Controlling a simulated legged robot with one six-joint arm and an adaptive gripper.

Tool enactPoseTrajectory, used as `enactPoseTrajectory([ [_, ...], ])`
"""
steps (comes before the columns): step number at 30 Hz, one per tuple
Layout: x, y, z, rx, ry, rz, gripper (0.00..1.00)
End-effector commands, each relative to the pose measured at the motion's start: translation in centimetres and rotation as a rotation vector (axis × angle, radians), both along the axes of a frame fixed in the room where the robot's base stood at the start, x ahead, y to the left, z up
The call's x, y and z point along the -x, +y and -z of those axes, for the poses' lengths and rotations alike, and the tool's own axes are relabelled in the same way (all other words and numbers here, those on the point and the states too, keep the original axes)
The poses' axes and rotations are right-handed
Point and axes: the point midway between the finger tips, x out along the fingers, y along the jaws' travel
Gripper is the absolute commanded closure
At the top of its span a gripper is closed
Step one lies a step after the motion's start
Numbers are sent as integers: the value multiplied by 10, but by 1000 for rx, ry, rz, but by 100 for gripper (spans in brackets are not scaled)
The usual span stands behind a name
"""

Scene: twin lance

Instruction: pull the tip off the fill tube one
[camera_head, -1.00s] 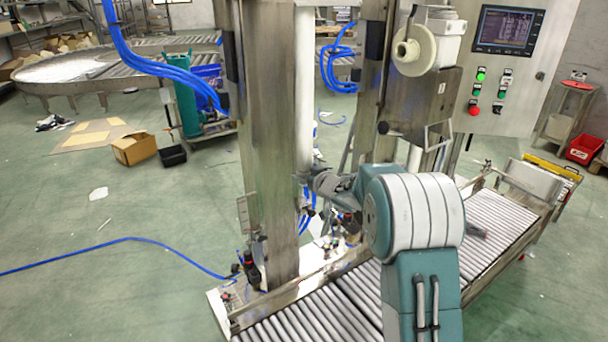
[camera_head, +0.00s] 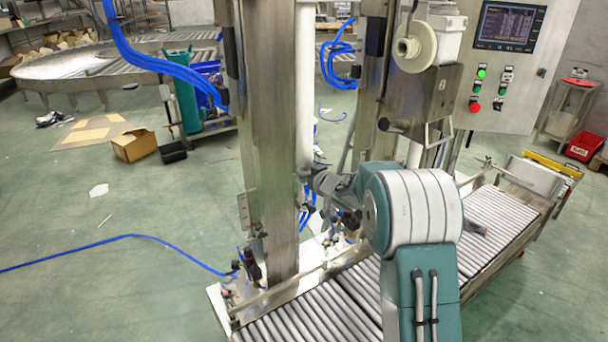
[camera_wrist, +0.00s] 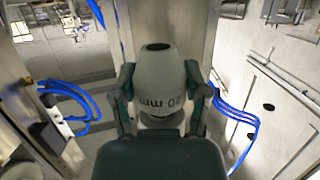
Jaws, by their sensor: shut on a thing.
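The tip (camera_wrist: 160,80) is a pale grey, tapered nozzle with upside-down "20 MM" lettering and a dark round opening at its narrow end, facing the top of the wrist view. My gripper (camera_wrist: 160,103) has its two green-grey fingers closed on either side of it. In the head view, my gripper (camera_head: 312,180) is small at the lower end of the white vertical fill tube (camera_head: 305,90). The tip is too small and covered there to make out.
A steel column (camera_head: 268,150) stands just left of the tube, and a second column (camera_head: 372,90) stands to its right. Blue hoses (camera_head: 338,65) hang close by. A roller conveyor (camera_head: 320,315) runs below. A control panel (camera_head: 510,65) is at the right. Open floor lies left.

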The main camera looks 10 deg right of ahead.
Motion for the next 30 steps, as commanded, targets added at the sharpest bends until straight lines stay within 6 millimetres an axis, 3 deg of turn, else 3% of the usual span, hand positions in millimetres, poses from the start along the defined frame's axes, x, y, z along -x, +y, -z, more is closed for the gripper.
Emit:
enactPoseTrajectory([
  [30,0,0,30,0,0,0,100],
])
